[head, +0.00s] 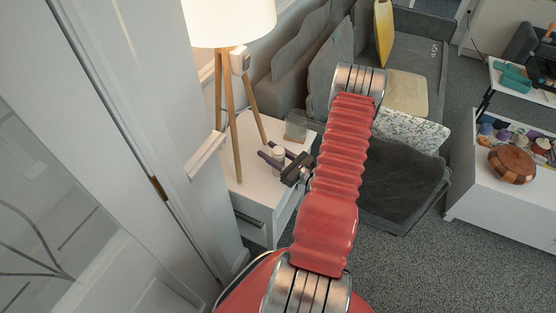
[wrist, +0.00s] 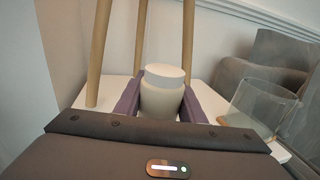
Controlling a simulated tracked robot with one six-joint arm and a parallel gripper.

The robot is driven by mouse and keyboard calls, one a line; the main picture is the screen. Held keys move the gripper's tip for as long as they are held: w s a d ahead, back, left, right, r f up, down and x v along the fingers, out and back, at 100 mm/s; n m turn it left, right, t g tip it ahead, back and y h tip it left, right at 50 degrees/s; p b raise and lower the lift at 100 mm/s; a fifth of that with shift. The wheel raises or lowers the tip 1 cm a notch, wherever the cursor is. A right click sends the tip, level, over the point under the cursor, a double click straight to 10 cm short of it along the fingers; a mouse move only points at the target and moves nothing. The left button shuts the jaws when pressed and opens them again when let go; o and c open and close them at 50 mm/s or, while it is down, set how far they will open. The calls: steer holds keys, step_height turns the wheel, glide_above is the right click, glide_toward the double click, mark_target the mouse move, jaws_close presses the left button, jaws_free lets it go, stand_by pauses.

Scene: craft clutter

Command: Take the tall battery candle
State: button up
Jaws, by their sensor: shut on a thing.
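A pale cream cylinder with a whiter, rounded top, which I take for the tall battery candle (wrist: 163,93), stands upright between the purple fingers of my gripper (wrist: 162,98) in the wrist view. The fingers are shut on it, one on each side. Its lower part is hidden by the gripper body. In the head view the candle (head: 279,154) shows small at my gripper (head: 275,157), over the white side table (head: 245,190). I cannot tell whether its base touches the table top.
A clear glass container (wrist: 262,104) stands on the table to the right of my gripper; it also shows in the head view (head: 296,126). The wooden legs of a tripod lamp (head: 233,110) rise close behind and left. A grey sofa (head: 330,60) is beyond.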

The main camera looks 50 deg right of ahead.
steer(key=shift+r, duration=0.1)
step_height(320, 180, up, 10)
stand_by(0.8)
steer(key=shift+d, duration=0.1)
stand_by(0.5)
